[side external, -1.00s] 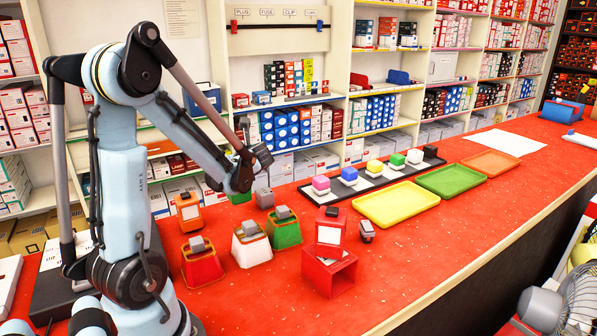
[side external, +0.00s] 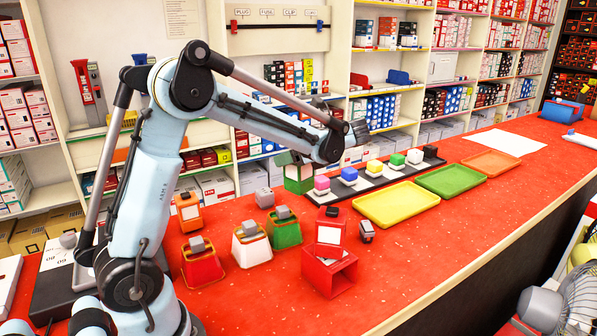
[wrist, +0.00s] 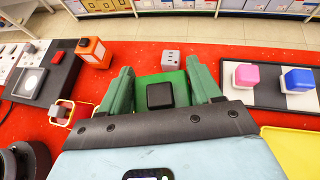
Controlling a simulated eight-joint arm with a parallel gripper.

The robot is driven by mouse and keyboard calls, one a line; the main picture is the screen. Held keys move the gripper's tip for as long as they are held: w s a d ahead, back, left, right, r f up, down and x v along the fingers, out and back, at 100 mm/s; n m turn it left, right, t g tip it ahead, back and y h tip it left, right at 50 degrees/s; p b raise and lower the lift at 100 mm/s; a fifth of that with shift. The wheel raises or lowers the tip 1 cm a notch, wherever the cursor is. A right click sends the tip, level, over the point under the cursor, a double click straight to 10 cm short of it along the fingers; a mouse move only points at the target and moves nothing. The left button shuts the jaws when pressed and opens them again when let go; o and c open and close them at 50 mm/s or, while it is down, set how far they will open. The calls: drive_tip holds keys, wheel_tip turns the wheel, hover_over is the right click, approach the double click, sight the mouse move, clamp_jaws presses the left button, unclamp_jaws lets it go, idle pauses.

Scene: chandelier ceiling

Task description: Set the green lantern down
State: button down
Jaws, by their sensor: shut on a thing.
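The green lantern (side external: 299,178), with a pale panel and a dark top, is upright in my gripper (side external: 293,160), just left of the black strip of coloured blocks. In the wrist view the lantern (wrist: 181,88) sits between the two green fingers of my gripper (wrist: 160,78), which are shut on its sides. Its dark square top faces the camera. The lantern's base is at or close to the red counter (side external: 420,255); I cannot tell whether it touches.
The black strip (side external: 330,191) with several coloured blocks is close on the right, then yellow (side external: 397,204), green (side external: 451,181) and orange trays. A grey block (side external: 264,198), an orange lantern (side external: 188,211), flared bins and a red lantern (side external: 330,229) on a red box stand left and in front.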

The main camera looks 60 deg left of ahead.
sight(313, 177)
drive_tip(key=shift+n+g, duration=0.7)
drive_tip(key=w+d, duration=0.1)
drive_tip(key=d, duration=0.1)
drive_tip(key=w+d, duration=0.1)
drive_tip(key=w, duration=0.1)
drive_tip(key=shift+d+f, duration=0.15)
drive_tip(key=shift+d, duration=0.25)
drive_tip(key=shift+s+a+f, duration=0.15)
drive_tip(key=shift+a+f, duration=1.7)
drive_tip(key=shift+a, duration=0.05)
drive_tip(key=shift+s+a+f, duration=0.15)
drive_tip(key=shift+a+f, duration=1.65)
drive_tip(key=shift+a, duration=0.1)
drive_tip(key=shift+s+a+f, duration=0.15)
drive_tip(key=shift+a+f, duration=1.7)
drive_tip(key=shift+a, duration=0.05)
drive_tip(key=shift+f, duration=0.15)
drive_tip(key=shift+c, duration=1)
unclamp_jaws()
drive_tip(key=shift+w+d+r, duration=0.1)
drive_tip(key=shift+d+r, duration=0.1)
drive_tip(key=shift+r, duration=0.05)
drive_tip(key=v, duration=1.1)
drive_tip(key=shift+d+r, duration=0.15)
drive_tip(key=shift+r, duration=0.1)
